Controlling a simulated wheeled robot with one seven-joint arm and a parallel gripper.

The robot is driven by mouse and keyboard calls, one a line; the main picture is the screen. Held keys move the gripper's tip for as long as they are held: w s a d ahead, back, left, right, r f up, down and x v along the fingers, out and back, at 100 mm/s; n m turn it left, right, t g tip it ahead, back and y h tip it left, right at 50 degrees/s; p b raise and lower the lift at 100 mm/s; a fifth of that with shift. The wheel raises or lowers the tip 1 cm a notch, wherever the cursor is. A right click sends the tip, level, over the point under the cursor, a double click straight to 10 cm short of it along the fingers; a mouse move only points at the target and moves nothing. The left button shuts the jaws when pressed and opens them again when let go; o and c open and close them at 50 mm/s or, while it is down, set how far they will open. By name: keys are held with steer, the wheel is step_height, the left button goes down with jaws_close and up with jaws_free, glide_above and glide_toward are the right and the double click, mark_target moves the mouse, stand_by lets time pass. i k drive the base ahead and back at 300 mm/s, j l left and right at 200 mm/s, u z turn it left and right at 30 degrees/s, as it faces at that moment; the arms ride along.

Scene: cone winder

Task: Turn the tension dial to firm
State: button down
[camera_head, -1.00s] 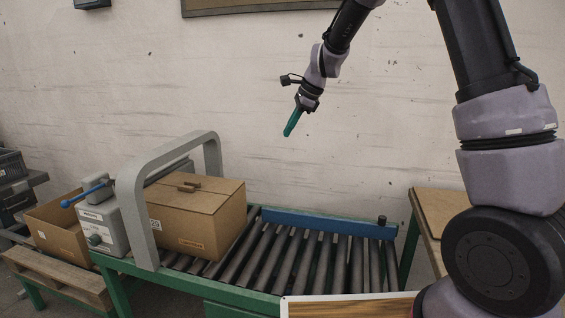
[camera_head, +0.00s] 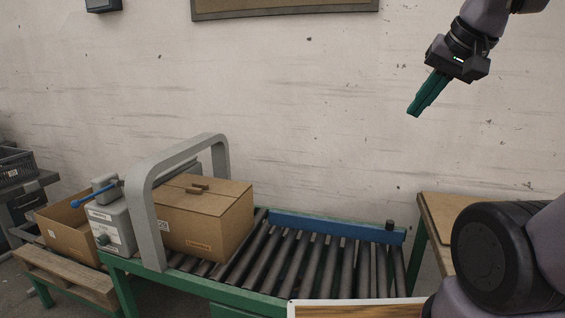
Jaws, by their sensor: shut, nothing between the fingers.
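No dial marked for tension can be made out. A grey machine head (camera_head: 112,219) stands at the left end of the roller conveyor. I cannot tell whether the knob is a dial, and no setting marks are legible. My gripper (camera_head: 415,112) is at the upper right, in front of the wall and far from the machine. Its green fingers are together, empty, and point down to the left.
A closed carton (camera_head: 210,222) sits on the roller conveyor (camera_head: 320,262) behind a grey arch (camera_head: 148,225). An open carton (camera_head: 68,232) stands on a wooden pallet (camera_head: 65,272) at left. A blue side rail (camera_head: 330,227) runs along the back. A wooden-topped table (camera_head: 440,215) is at right.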

mark_target(104, 240)
steer(key=k+j+u, duration=0.15)
steer(key=j+u, duration=0.15)
steer(key=k+j+u, duration=0.15)
steer(key=j+u, duration=0.5)
steer(key=k+j, duration=0.05)
